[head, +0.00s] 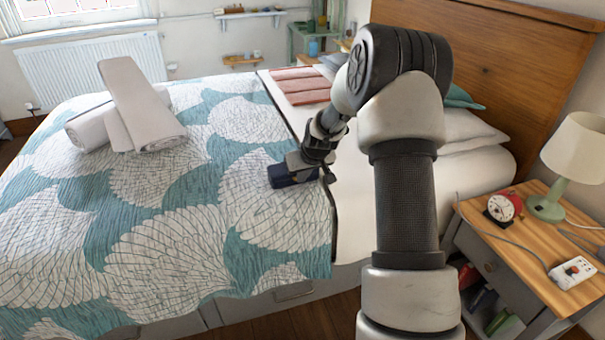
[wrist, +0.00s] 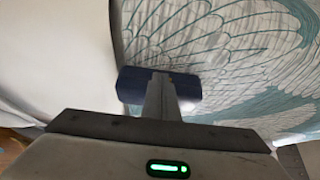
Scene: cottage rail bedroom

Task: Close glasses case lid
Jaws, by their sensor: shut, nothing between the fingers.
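A dark blue glasses case (head: 292,175) lies on the bed's patterned cover, close to the fold with the white sheet. In the head view my gripper (head: 300,165) is right at the case and covers part of it. In the wrist view the case (wrist: 188,90) lies behind the fingers of my gripper (wrist: 160,78), which are together and empty over its middle. The case looks low, and no raised lid shows. I cannot tell for certain whether the lid is fully closed or whether the fingers touch it.
Rolled white towels (head: 125,110) lie on the bed at left. The patterned cover (head: 150,240) around the case is mostly clear.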

